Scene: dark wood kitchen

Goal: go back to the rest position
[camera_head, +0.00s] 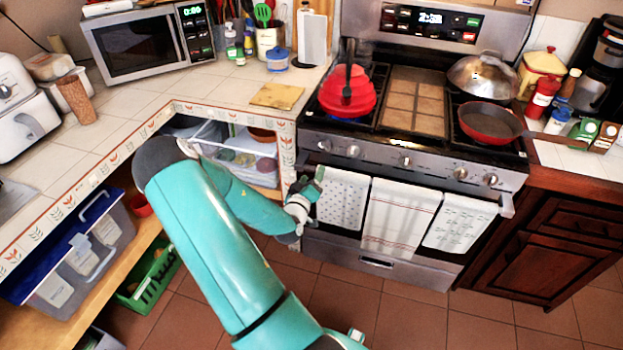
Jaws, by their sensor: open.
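My teal arm reaches up from the bottom middle of the head view, bends at a dark joint near the counter corner, and comes back down to the right. My gripper (308,200) is at its end, in front of the left part of the oven, close to the left hanging towel. I see nothing held in it. Its fingers are small in the picture, and I cannot tell whether it touches the towel or the oven handle.
The stove (400,150) carries a red pot (347,97) and a red pan (490,122). Towels (399,213) hang on the oven front. A microwave (145,45) stands on the tiled counter (225,90). Bins (75,255) fill the left shelf. The tiled floor before the oven is clear.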

